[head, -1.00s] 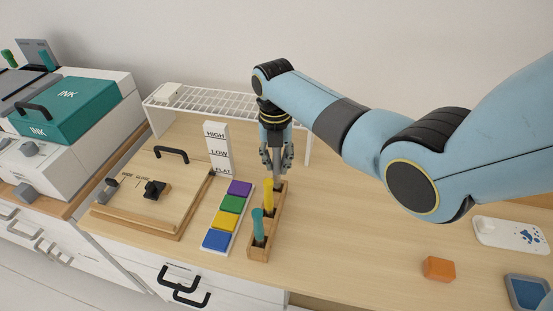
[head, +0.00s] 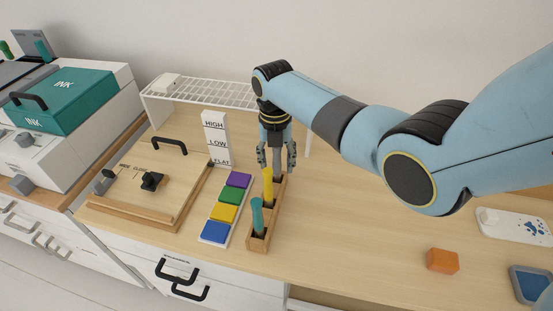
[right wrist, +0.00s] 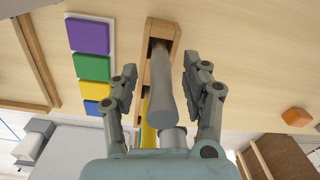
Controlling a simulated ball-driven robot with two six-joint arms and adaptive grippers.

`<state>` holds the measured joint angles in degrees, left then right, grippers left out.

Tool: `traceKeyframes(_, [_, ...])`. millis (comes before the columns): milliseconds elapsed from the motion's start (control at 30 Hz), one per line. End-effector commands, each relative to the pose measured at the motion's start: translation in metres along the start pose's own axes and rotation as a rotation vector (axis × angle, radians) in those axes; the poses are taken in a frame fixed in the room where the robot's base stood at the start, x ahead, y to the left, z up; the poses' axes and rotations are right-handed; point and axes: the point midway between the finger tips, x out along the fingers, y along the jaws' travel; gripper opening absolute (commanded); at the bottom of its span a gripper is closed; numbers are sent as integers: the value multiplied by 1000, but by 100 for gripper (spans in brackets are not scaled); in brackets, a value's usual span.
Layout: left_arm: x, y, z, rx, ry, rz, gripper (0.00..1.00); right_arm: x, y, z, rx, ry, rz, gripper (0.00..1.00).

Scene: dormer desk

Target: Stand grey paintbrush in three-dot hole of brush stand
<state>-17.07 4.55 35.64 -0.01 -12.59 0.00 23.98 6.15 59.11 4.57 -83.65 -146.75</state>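The wooden brush stand (head: 259,241) is on the desk. A teal brush (head: 257,216) stands in its near hole and a yellow brush (head: 268,184) in the middle one. The grey paintbrush (right wrist: 163,88) stands in the far hole of the stand (right wrist: 170,27), seen in the right wrist view. My right gripper (head: 277,160) is over the far end of the stand. Its fingers (right wrist: 165,92) are spread on both sides of the grey brush, with gaps showing. The hole's dot marks cannot be made out. My left gripper is out of view.
Left of the stand is a strip of coloured blocks (head: 222,212), then a wooden board with a black handle (head: 169,146). A HIGH/LOW/FLAT sign (head: 216,140) and a white wire rack (head: 205,90) stand behind. An orange block (head: 442,261) lies right; the desk between is clear.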

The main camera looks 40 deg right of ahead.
Motion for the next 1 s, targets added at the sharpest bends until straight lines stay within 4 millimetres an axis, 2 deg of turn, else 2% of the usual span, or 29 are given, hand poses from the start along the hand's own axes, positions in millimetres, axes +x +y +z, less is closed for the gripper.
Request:
traceKeyframes(200, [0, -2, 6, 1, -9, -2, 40, -1, 0, 0, 0, 0, 0, 48])
traceKeyframes(333, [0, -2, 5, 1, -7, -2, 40, -12, 0, 1, 0, -2, 1, 48])
traceKeyframes(733, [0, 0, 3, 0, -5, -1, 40, -95, 0, 1, 1, -4, 1, 48])
traceKeyframes(900, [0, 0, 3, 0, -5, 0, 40, -115, 0, 1, 0, -1, 1, 48])
traceKeyframes(1000, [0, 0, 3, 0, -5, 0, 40, -120, 0, 0, 0, 0, 0, 48])
